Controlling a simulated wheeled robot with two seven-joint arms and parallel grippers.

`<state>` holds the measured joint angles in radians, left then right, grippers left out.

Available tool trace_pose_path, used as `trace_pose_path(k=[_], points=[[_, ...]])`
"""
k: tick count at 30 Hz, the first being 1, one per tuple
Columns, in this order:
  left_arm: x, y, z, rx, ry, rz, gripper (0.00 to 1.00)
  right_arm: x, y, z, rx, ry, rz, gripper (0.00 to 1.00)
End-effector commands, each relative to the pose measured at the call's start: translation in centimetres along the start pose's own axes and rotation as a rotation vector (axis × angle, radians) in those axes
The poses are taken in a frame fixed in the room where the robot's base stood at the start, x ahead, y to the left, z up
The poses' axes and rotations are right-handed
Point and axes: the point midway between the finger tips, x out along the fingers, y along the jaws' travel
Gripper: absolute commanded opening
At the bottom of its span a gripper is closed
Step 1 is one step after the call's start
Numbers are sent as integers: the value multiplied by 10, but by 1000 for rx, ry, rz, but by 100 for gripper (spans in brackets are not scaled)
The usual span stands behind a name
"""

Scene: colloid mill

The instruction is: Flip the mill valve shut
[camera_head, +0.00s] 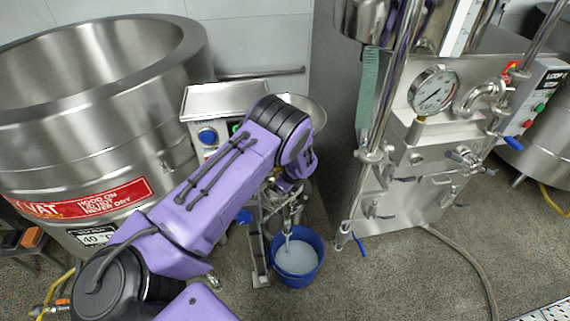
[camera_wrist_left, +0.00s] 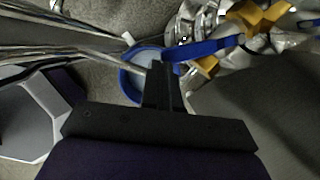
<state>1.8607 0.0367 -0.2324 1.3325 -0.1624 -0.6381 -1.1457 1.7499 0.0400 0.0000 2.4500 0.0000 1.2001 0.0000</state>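The mill (camera_head: 225,103) stands behind my left arm, which covers much of it. A small blue handle (camera_head: 243,216) shows low beside the arm in the head view. In the left wrist view a blue valve lever (camera_wrist_left: 205,48) reaches left from metal fittings with yellow parts. My left gripper (camera_wrist_left: 163,72) has its dark fingers together. Their tips are at the lever's free end; I cannot tell whether they touch it. In the head view its fingertips are hidden. A blue bucket (camera_head: 297,278) with pale liquid stands under the mill; it also shows in the left wrist view (camera_wrist_left: 128,82).
A large steel vat (camera_head: 95,110) stands at the left. A steel machine with a pressure gauge (camera_head: 432,90) and blue-handled valves stands at the right. A hose (camera_head: 470,262) lies on the floor.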

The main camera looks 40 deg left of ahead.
Motion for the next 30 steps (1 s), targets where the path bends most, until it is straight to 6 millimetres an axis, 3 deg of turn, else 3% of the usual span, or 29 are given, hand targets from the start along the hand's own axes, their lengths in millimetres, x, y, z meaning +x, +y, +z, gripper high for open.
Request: trace_pose_path(k=[19, 23, 30], points=[[-4, 2, 2, -1, 0, 4, 0, -5, 0, -2, 0, 0, 0, 0], [-21, 3, 5, -3, 0, 4, 0, -20, 2, -8, 0, 0, 0, 0], [-73, 7, 12, -11, -1, 6, 0, -64, 6, -27, 0, 0, 0, 0]])
